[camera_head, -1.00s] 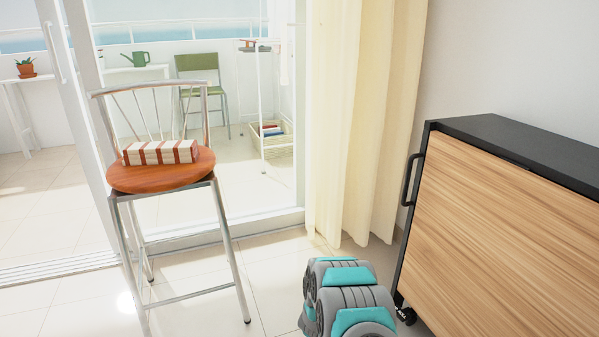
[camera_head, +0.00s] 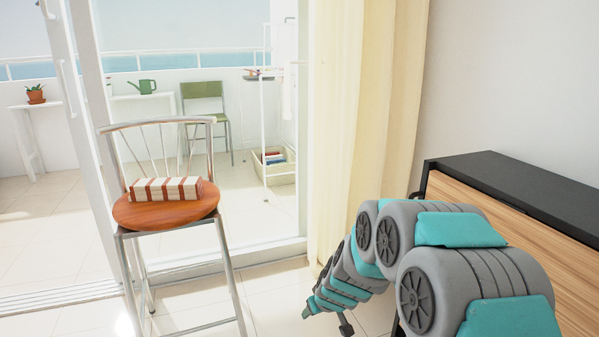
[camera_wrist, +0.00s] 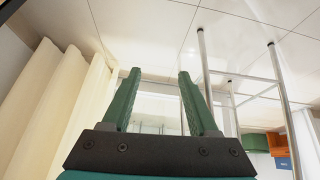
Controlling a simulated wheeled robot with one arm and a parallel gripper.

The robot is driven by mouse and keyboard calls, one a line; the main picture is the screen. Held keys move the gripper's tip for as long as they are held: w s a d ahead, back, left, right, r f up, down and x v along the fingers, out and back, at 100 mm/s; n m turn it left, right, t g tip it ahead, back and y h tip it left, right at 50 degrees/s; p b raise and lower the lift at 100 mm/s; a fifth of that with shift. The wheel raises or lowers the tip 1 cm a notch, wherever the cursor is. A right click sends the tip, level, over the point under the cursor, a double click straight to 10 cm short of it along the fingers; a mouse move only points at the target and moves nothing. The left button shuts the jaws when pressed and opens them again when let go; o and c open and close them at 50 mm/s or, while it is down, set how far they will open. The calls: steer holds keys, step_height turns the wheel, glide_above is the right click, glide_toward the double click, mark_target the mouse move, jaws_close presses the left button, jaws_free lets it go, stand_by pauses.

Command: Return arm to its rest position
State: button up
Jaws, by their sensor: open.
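My gripper (camera_wrist: 158,76) shows in the wrist view as two dark green fingers, spread apart with nothing between them. My grey and teal arm (camera_head: 410,260) fills the lower right of the head view. It is bent, with its big joints close to the camera and its far part sloping down to the left towards the floor. The gripper's fingers cannot be made out clearly in the head view.
The cabinet (camera_head: 520,185) with a black top stands at the right, partly hidden by my arm. A metal chair (camera_head: 170,209) with a striped parcel (camera_head: 165,190) stands at the left. A cream curtain (camera_head: 365,120) hangs behind my arm. Tiled floor (camera_head: 275,297) between chair and arm is clear.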

steer(key=s+d+r+g+p, duration=0.1)
steer(key=s+r, duration=0.4)
steer(key=s, duration=0.2)
steer(key=s+r+m+g+p, duration=0.1)
steer(key=s+r+g, duration=0.1)
steer(key=s+r, duration=0.3)
steer(key=s, duration=0.3)
steer(key=shift+s+d, duration=0.3)
steer(key=shift+d, duration=0.1)
steer(key=s+d+r+m+g, duration=0.1)
steer(key=s+d+r, duration=0.1)
steer(key=s, duration=0.6)
steer(key=s+d+r+m+g+h+p, duration=0.1)
steer(key=s+d+r+g, duration=0.1)
steer(key=s, duration=0.7)
steer(key=s+d+r+m+g+h+p, duration=0.1)
steer(key=s+d+r, duration=0.2)
steer(key=s, duration=0.6)
steer(key=shift+d+r+m+g, duration=0.15)
steer(key=shift+d+r+m, duration=0.05)
steer(key=shift+d, duration=0.25)
steer(key=shift+d+r+m+g, duration=0.15)
steer(key=shift+d+r+m, duration=0.05)
steer(key=shift+d, duration=0.25)
steer(key=shift+c, duration=0.2)
